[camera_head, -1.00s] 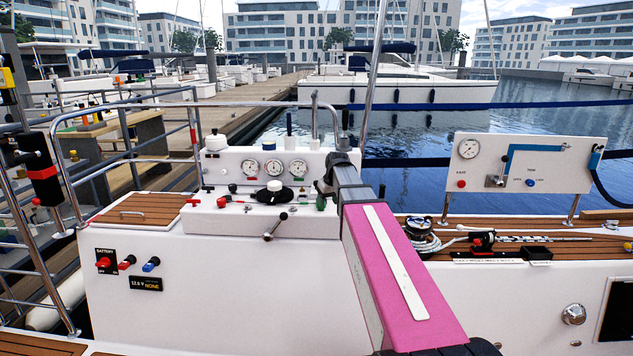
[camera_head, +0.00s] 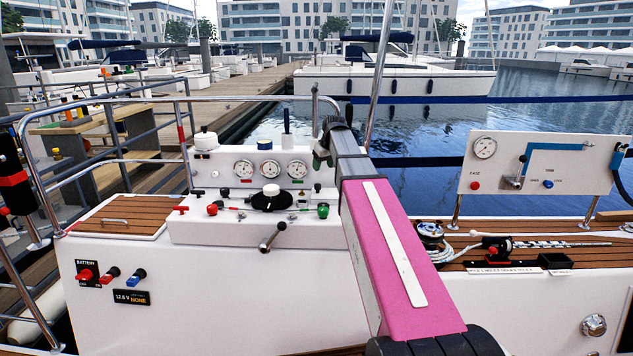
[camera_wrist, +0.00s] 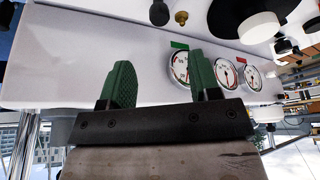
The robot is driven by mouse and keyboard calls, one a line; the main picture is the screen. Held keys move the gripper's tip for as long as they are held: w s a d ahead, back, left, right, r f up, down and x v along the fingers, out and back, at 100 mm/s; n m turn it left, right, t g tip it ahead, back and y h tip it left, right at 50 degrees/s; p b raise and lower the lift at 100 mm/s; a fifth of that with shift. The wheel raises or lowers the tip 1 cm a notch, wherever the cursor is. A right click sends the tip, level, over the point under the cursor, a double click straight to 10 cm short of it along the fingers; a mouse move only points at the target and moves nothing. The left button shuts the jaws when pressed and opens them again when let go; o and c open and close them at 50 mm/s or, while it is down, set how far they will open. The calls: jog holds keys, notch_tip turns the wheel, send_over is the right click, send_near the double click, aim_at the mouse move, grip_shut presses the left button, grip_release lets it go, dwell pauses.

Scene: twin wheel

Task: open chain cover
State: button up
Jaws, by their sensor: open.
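A wooden slatted hatch lid (camera_head: 115,218) with a metal handle lies flat and closed at the left end of the white console in the head view. It is the only cover-like thing I see; no chain shows. My gripper (camera_wrist: 162,80) is open and empty in the wrist view, its two green fingers spread in front of a white panel, with gauges beyond the right finger. In the head view my gripper is mostly hidden behind my arm, near the right end of the gauge panel. It is well to the right of the hatch lid.
The white console (camera_head: 210,290) carries gauges (camera_head: 265,169), a lever (camera_head: 272,238) and battery switches (camera_head: 87,274). Metal rails (camera_head: 105,160) bound the hatch on the left. A white panel (camera_head: 540,150) with a blue pipe stands at right, behind rope and small items on the wooden deck.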

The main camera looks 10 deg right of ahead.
aim_at(318, 184)
jog(key=x, duration=1)
jog(key=shift+w+f, duration=0.2)
jog(key=shift+f, duration=0.1)
grip_shut()
jog(key=shift+r, duration=0.15)
